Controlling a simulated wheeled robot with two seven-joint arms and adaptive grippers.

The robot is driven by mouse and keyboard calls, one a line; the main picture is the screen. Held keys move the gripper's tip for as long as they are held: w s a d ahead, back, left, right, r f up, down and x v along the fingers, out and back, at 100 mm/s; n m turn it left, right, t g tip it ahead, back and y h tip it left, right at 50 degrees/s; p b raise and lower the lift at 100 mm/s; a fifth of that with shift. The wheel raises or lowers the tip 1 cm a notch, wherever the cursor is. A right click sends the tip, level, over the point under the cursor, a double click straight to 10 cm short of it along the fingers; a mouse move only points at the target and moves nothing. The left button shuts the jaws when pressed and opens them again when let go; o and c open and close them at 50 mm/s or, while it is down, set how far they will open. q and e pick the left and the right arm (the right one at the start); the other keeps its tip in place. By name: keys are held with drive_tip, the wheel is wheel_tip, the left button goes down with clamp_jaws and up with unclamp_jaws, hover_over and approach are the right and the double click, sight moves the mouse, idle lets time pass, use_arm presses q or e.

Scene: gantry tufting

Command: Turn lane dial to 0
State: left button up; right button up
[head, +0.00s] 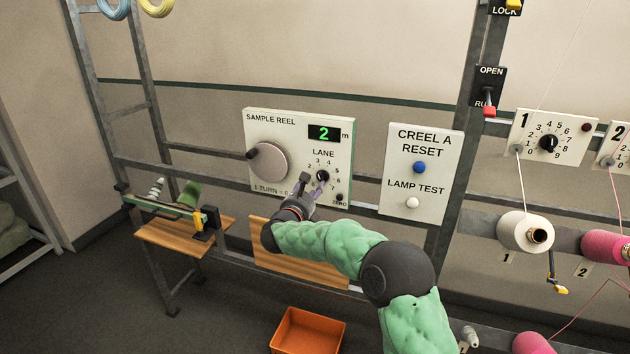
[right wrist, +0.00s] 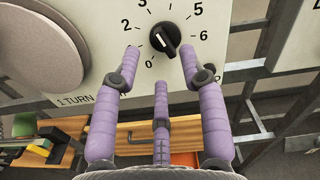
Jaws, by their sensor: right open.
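The lane dial (head: 322,176) is a small black knob on the white SAMPLE REEL panel (head: 262,130), under the word LANE. In the right wrist view the knob (right wrist: 165,38) has a short white mark; I cannot tell for sure which number it points at. The 0 is at its lower left. My right gripper (head: 305,185) is open in front of the panel, at the dial's lower left. In the right wrist view its purple fingers (right wrist: 161,60) reach up either side below the knob, with nothing between them. My left gripper is not in view.
A large grey reel knob (head: 268,162) is left of the dial; a green display (head: 324,133) reads 2. A small ZERO button (head: 339,198) sits below right. A CREEL A RESET panel (head: 421,172) stands to the right. An orange bin (head: 308,332) is below.

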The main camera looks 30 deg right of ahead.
sight(319, 179)
drive_tip(key=shift+x, duration=2.4)
drive_tip(key=shift+s, duration=0.1)
clamp_jaws()
